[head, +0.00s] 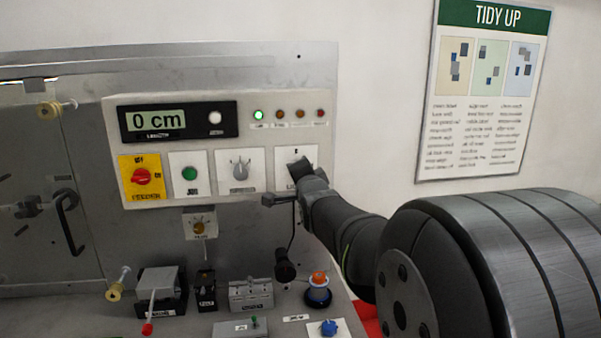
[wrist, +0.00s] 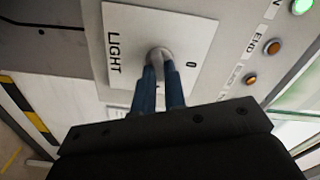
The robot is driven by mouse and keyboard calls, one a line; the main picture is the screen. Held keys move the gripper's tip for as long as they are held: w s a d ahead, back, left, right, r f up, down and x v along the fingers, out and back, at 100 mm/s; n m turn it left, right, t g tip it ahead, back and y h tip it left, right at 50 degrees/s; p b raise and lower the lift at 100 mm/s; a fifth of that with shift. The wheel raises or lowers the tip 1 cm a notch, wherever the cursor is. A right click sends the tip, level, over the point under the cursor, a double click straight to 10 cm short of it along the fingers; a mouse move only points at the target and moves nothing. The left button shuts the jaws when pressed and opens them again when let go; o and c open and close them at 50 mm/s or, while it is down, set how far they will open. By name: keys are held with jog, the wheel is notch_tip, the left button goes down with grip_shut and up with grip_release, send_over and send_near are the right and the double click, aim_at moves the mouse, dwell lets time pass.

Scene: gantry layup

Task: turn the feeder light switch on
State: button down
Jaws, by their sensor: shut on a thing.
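The light switch is a white plate (head: 283,155) at the right end of the control panel's lower row, mostly covered by my gripper (head: 303,168) in the head view. In the wrist view the plate (wrist: 190,28) reads LIGHT on one side and 0 on the other. A small round grey metal switch piece (wrist: 160,54) stands at its middle. The two blue fingers of my gripper (wrist: 159,75) are shut on this piece. The fingertips hide part of it, so I cannot tell which way it is set.
Left of the light switch are a grey rotary knob (head: 240,171), a green button (head: 190,174) and a red knob on a yellow FEEDER plate (head: 141,190). Above are indicator lamps, the leftmost lit green (head: 258,115), and a display (head: 155,120) reading 0 cm. Several controls sit on the ledge below.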

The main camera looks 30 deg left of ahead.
jog(key=m, duration=0.4)
jog(key=shift+f+m, duration=0.1)
jog(key=shift+m, duration=0.2)
dwell(0.3)
jog(key=c, duration=1.5)
grip_release()
jog(key=v, duration=1.7)
jog(key=shift+s+d, duration=0.15)
jog(key=shift+d, duration=0.05)
jog(key=shift+a, duration=0.1)
jog(key=x, duration=1.7)
